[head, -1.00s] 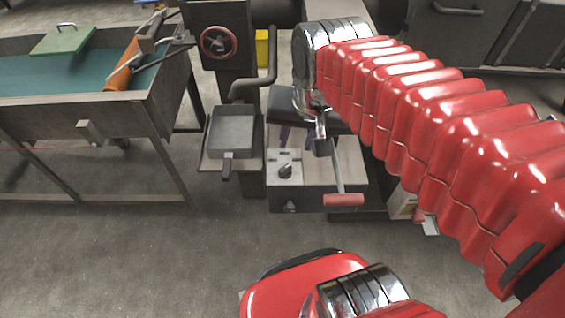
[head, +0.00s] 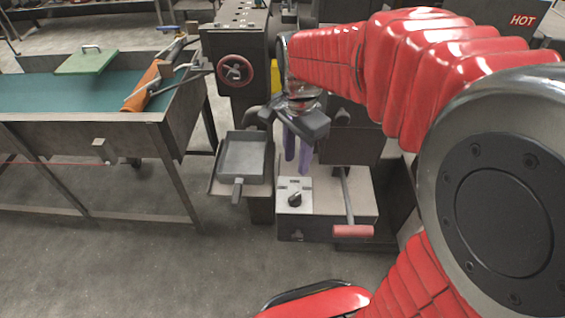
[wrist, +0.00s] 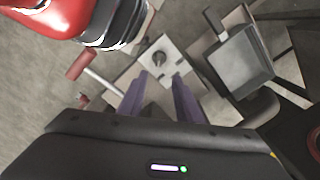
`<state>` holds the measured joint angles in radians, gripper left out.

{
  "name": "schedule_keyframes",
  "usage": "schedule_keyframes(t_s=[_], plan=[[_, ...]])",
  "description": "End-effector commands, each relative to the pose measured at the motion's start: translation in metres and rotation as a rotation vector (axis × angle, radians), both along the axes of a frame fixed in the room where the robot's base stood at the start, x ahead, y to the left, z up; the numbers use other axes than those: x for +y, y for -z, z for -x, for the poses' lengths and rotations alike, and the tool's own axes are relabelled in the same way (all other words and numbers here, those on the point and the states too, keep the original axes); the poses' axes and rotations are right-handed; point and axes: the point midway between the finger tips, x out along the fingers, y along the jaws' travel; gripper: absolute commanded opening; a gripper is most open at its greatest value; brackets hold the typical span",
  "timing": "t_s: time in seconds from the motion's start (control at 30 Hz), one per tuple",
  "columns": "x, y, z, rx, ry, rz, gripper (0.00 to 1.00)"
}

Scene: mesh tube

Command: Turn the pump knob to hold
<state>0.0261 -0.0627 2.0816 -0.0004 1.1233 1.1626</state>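The pump knob (head: 295,199) is a small dark knob on a light plate (head: 289,184) with a few dark marks, on top of a box-shaped pump unit (head: 325,229). In the wrist view the knob (wrist: 159,59) lies just beyond my fingertips, near the middle top. The marks are too small to read. My gripper (head: 296,172) has two purple fingers pointing down, above and behind the knob, apart from it. In the wrist view my gripper (wrist: 158,83) shows its fingers spread with nothing between them.
A lever with a red grip (head: 353,231) stands right of the knob. A grey square pan (head: 243,160) is on the left. A red handwheel (head: 235,70) is on the dark column behind. A table with a teal top (head: 60,92) stands at far left. The front floor is clear.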

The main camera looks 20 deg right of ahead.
Motion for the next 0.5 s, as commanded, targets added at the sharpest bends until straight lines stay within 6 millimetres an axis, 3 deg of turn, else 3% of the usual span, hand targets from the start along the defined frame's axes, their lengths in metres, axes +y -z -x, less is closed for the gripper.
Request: schedule_keyframes(t_s=[0.27, 0.5], plan=[[0.0, 0.007, 0.001, 0.002, -0.001, 0.0, 0.31], [-0.001, 0.036, 0.001, 0.004, -0.001, 0.0, 0.31]])
